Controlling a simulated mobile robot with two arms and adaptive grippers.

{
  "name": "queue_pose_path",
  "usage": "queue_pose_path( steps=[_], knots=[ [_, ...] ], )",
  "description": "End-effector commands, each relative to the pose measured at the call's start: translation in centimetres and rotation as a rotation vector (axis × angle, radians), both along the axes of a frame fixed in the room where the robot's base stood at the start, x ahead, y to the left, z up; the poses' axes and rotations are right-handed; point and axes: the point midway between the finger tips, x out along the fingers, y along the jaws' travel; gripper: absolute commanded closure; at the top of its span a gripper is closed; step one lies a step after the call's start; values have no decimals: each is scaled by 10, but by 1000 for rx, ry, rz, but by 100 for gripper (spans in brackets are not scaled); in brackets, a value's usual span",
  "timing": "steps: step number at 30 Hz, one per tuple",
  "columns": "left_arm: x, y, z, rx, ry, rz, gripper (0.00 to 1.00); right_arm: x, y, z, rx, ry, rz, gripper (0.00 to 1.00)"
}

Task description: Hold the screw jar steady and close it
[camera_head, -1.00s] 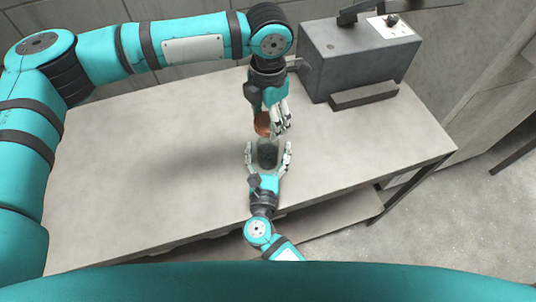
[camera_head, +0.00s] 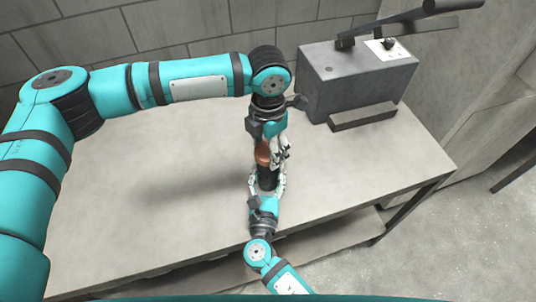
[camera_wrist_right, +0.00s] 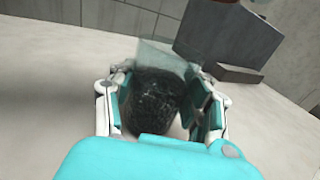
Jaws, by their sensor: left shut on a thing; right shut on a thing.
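The jar (camera_head: 267,181) is clear glass with dark contents and stands between the fingers of my right gripper (camera_head: 267,184). The right wrist view shows the jar (camera_wrist_right: 157,97) with right gripper fingers (camera_wrist_right: 158,105) shut on both sides and clear glass above the dark fill. My left gripper (camera_head: 273,153) reaches down from the far side and is shut on the reddish-brown lid (camera_head: 262,153). The lid appears right by the jar's top in the head view. I cannot tell whether they touch, as the fingers partly hide the place.
The grey table (camera_head: 130,190) is clear on the left. A dark grey box-shaped machine (camera_head: 355,80) with a lever stands at the back right, close to my left wrist. The table's front edge lies just behind my right gripper.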

Motion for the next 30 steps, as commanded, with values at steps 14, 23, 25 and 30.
queue_pose_path(
  steps=[14, 23, 25, 30],
  knots=[
    [0, 0, -21, -1, -2, 0, 52, 0, 0, 0, 0, 0, 0, 100],
    [0, 0, -23, -1, -1, 0, 52, 0, 0, 0, 0, 0, 0, 100],
    [0, 0, -26, -1, -1, 1, 52, 0, 0, 0, 0, 0, 0, 100],
    [0, 0, -36, -1, -1, 0, 52, 0, 0, 0, 0, 1, 0, 100]
  ],
)
